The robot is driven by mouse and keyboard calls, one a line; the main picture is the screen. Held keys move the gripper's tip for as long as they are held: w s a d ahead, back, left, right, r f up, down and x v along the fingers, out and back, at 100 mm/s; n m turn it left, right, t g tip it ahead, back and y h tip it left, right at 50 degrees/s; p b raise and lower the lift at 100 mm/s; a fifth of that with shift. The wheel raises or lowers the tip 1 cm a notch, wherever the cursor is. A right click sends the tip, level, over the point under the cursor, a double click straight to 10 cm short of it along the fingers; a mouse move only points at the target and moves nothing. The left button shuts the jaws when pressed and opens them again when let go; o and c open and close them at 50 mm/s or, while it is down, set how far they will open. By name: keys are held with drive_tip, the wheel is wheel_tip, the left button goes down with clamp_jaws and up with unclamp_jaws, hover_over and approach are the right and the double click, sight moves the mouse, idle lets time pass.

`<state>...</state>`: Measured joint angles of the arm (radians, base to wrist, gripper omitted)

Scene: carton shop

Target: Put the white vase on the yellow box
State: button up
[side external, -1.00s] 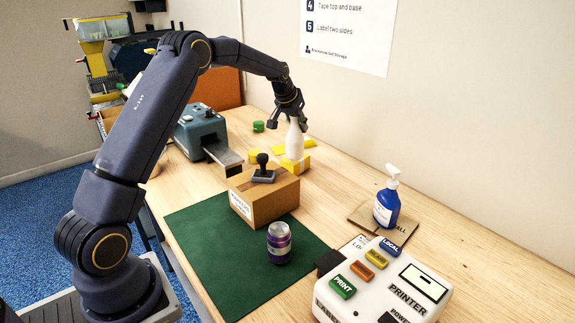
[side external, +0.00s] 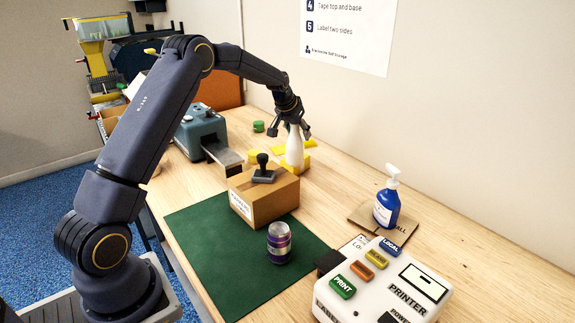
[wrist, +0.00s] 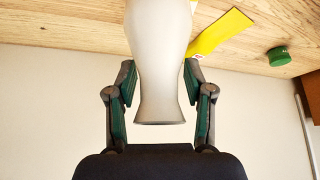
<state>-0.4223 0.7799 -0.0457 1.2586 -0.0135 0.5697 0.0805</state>
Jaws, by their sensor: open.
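The white vase (side external: 294,150) is upright at the yellow box (side external: 304,163) in the side external view. Its base overlaps the box there, and I cannot tell exactly how it rests. My gripper (side external: 291,131) is open at the vase's upper part, with its fingers on either side of the neck. In the wrist view the vase (wrist: 159,60) fills the middle, between the fingers of my gripper (wrist: 160,85), with gaps visible beside the narrow part. The yellow box is hidden behind the vase or out of sight in the wrist view.
A brown carton (side external: 264,197) with a black stamp (side external: 263,172) stands in front of the vase. A yellow flat piece (side external: 296,144) and a green lid (side external: 258,126) lie behind.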

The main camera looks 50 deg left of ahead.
drive_tip(key=v, duration=1.2)
drive_tip(key=s+d+r+m, duration=0.1)
drive_tip(key=s+d+r, duration=0.6)
drive_tip(key=s+d, duration=0.35)
drive_tip(key=s+d+f+m+h, duration=0.1)
drive_tip(key=s+d, duration=0.4)
drive_tip(key=s, duration=0.6)
drive_tip(key=s+d+f+m+h, duration=0.1)
drive_tip(key=s+d+f, duration=0.3)
drive_tip(key=s, duration=0.7)
drive_tip(key=shift+s+d+m, duration=0.3)
drive_tip(key=shift+d+m, duration=0.1)
drive_tip(key=shift+d, duration=0.7)
drive_tip(key=shift+o, duration=0.2)
drive_tip(key=shift+o, duration=1)
